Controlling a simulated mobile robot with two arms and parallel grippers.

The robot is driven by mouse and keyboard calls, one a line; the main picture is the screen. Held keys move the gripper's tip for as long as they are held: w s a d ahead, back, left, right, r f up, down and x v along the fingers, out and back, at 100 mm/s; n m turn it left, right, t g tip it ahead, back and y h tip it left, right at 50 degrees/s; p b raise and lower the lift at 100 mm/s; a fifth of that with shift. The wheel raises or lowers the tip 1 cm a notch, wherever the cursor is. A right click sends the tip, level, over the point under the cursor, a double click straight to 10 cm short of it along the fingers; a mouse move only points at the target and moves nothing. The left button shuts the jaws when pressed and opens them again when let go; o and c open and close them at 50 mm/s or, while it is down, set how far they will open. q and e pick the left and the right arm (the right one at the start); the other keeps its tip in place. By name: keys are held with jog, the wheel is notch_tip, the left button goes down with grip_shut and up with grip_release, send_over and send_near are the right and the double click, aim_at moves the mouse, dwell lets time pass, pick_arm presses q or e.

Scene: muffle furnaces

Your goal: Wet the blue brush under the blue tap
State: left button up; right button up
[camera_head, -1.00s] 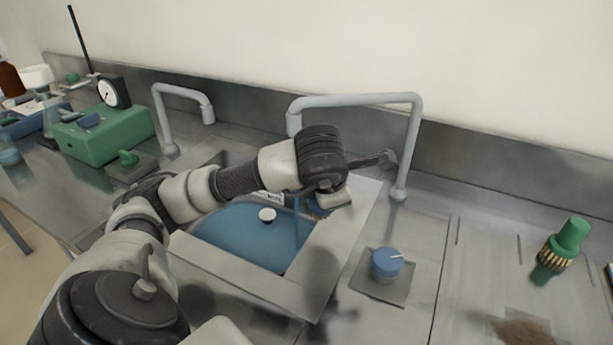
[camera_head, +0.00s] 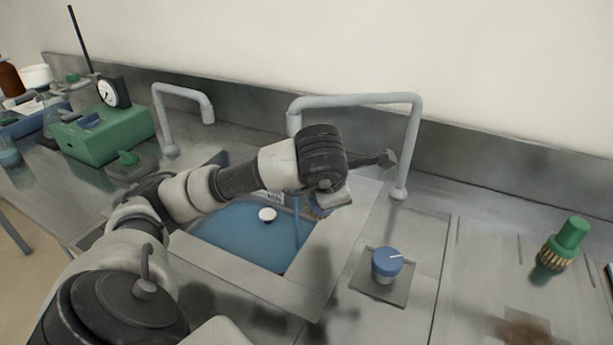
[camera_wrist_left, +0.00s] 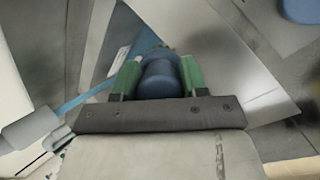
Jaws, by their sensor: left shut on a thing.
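The blue tap is a grey pipe (camera_head: 355,100) arching over a blue-bottomed sink (camera_head: 235,232). Its blue knob (camera_head: 388,262) stands on a plate right of the sink. A thin blue stream (camera_head: 297,215) shows below the spout, and a light blue streak (camera_wrist_left: 85,100) leaves the spout (camera_wrist_left: 32,128) in the left wrist view. My left gripper (camera_head: 328,205) is over the sink's right side. My right gripper is out of view.
A second grey tap (camera_head: 180,95) stands at the left. Beyond it are a green box (camera_head: 105,135) and a round gauge (camera_head: 115,93). A green-capped, gold-ribbed object (camera_head: 562,245) is on the right counter. A metal backsplash (camera_head: 510,165) runs behind.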

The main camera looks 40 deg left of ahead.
pick_arm(q)
jog(key=shift+s+d+r+p, duration=0.15)
jog(key=shift+d+r+p, duration=0.2)
jog(key=shift+r, duration=0.1)
jog(key=d+r, duration=0.1)
jog(key=s+d+r+p, duration=0.1)
jog(key=d+r+p, duration=0.1)
jog(key=d, duration=0.1)
jog(key=shift+s+r, duration=0.1)
jog(key=shift+s, duration=0.15)
dwell(0.3)
